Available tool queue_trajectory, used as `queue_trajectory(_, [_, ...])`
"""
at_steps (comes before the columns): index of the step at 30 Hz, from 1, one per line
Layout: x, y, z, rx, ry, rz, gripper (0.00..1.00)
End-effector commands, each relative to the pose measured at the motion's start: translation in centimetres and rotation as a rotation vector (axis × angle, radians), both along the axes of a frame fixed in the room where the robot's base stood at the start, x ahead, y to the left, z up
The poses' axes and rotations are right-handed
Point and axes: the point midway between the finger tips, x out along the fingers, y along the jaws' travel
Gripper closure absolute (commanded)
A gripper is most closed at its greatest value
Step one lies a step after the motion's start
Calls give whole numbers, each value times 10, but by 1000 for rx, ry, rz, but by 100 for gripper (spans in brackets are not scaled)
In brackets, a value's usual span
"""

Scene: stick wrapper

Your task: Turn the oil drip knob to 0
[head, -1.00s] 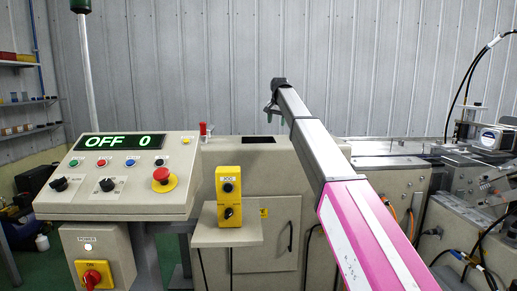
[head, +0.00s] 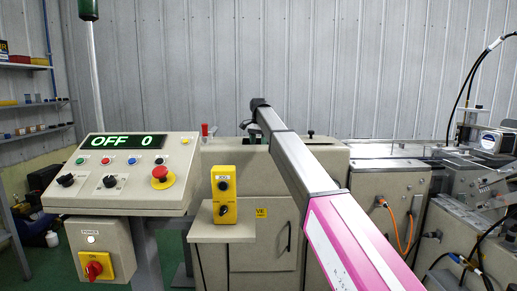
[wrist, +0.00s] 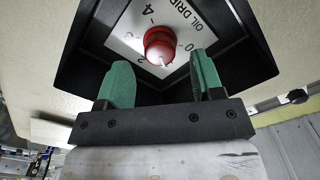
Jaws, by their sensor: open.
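In the wrist view, the red oil drip knob (wrist: 160,46) sits on a white dial plate (wrist: 128,42) inside a black recessed frame. The plate reads "OIL DRIP" with numbers including 0, 2, 3 and 4. The knob's exact setting is not clear. My gripper (wrist: 161,62) is open, with its two green fingers on either side of and below the knob, apart from it in the picture. Whether either finger touches it cannot be told. In the head view, the knob is not visible and my arm reaches over the machine body.
A control panel (head: 130,190) with an "OFF 0" display (head: 122,141) stands at the left. A yellow jog box (head: 223,195) sits on a small shelf in front of the machine cabinet (head: 262,235). The black frame (wrist: 100,30) surrounds the dial closely.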

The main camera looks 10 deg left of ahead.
Motion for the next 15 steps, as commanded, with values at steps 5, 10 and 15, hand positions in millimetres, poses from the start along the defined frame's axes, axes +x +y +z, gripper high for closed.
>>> queue_trajectory(5, [0, 0, -24, 0, 0, 0, 39])
queue_trajectory(10, [0, 0, -29, 1, -1, 0, 39])
queue_trajectory(15, [0, 0, -29, 1, -1, 0, 39])
